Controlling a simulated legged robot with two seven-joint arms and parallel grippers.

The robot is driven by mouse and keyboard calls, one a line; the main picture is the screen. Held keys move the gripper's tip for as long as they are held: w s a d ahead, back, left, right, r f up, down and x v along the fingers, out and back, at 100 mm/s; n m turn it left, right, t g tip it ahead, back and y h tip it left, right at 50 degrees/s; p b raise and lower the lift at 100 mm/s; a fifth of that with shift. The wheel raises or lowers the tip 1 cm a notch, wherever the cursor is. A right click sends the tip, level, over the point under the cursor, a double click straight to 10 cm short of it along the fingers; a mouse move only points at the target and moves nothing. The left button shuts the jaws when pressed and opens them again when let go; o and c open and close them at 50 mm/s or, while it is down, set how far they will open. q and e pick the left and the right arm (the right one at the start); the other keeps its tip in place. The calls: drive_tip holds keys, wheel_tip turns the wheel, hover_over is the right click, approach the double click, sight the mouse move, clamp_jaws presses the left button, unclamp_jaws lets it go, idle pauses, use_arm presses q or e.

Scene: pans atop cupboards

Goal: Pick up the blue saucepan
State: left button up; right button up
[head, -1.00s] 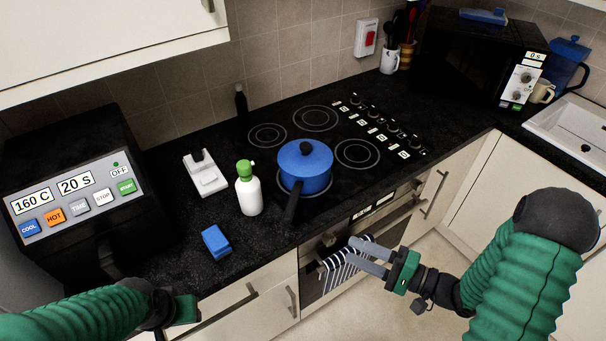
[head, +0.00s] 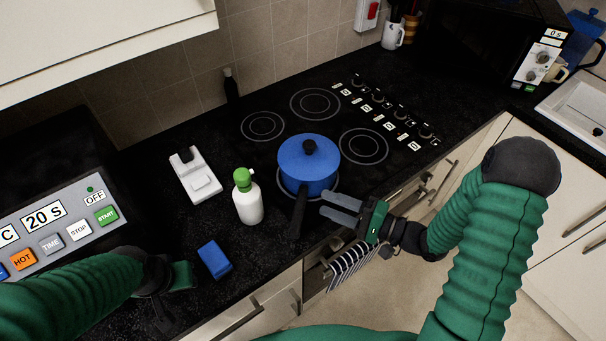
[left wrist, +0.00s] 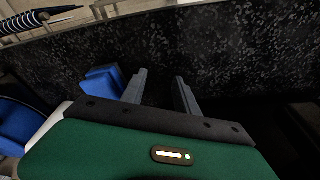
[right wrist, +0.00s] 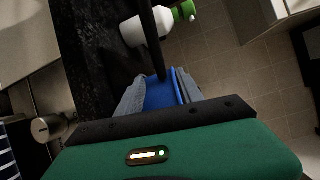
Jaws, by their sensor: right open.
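The blue saucepan (head: 306,170) sits upright on the front-left ring of the hob, with a blue lid and black knob. Its black handle (head: 297,217) points toward the front edge of the counter. My right gripper (head: 325,205) is open and empty, just right of the handle and low beside the pan's front. In the right wrist view, the blue pan (right wrist: 160,95) and its handle show between and beyond the spread fingers. My left gripper (left wrist: 160,76) is open and empty over the dark counter at the left, near the blue sponge (head: 214,259).
A white bottle with a green cap (head: 248,203) stands just left of the pan. A white holder (head: 196,178) lies behind it. A striped towel (head: 350,262) hangs below the counter edge.

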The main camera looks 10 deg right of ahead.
sight(304, 188)
drive_tip(key=x, duration=0.6)
drive_tip(key=shift+w+d+f, duration=0.25)
drive_tip(key=shift+w+d, duration=0.15)
drive_tip(key=a, duration=0.1)
drive_tip(key=w+a, duration=0.1)
drive_tip(key=a, duration=0.1)
drive_tip(key=w+a, duration=0.1)
drive_tip(key=a, duration=0.1)
drive_tip(key=shift+w+a+r+p, duration=0.15)
drive_tip(key=shift+w+p, duration=0.05)
drive_tip(key=shift+p, duration=0.1)
drive_tip(key=shift+d, duration=0.35)
drive_tip(key=c, duration=0.6)
clamp_jaws()
drive_tip(key=shift+a, duration=0.1)
drive_tip(key=shift+s, duration=0.1)
